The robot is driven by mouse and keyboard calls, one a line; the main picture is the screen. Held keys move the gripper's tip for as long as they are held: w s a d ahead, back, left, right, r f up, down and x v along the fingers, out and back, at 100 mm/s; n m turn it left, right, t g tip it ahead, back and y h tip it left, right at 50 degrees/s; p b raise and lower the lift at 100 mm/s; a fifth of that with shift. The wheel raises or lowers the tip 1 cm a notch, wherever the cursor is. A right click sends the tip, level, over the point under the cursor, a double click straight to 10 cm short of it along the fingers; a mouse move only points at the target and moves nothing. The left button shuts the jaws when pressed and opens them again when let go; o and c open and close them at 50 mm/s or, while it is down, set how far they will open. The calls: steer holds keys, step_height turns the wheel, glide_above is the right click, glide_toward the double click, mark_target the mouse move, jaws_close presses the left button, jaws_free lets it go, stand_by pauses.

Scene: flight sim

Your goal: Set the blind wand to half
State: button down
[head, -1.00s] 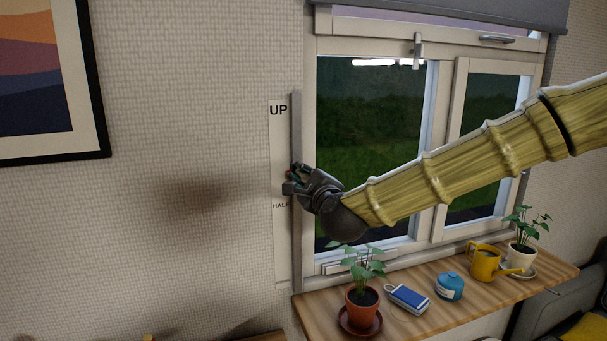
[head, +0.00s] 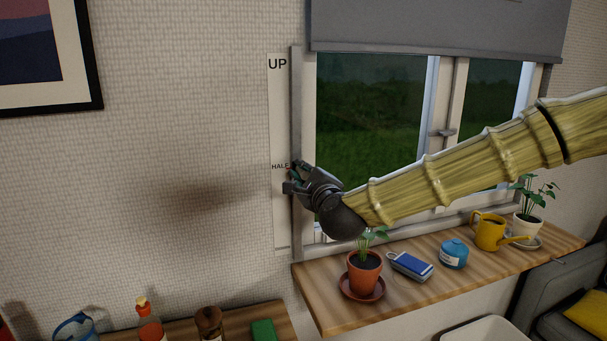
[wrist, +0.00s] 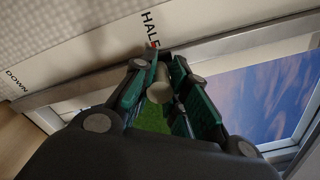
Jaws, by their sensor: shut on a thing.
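The scale strip (head: 279,120) beside the window carries UP near its top and HALF (head: 280,166) lower down. The wrist view shows HALF (wrist: 150,28) and DOWN (wrist: 15,83) on it. My gripper (head: 292,177) is at the window's left frame, very slightly below the HALF label in the head view. It is shut on the wand's pale round grip (wrist: 160,91), seen between the green-padded fingers. A small red pointer (wrist: 154,45) sits right at the HALF lettering. The grey blind (head: 440,32) covers the upper part of the window. The fingers hide most of the wand.
A picture frame (head: 50,55) hangs at left. The wall between is free.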

steer(key=c, duration=1.3)
jaws_free()
steer(key=shift+c, duration=0.2)
steer(key=shift+s, duration=0.1)
steer(key=v, duration=1.2)
steer(key=shift+r, duration=0.1)
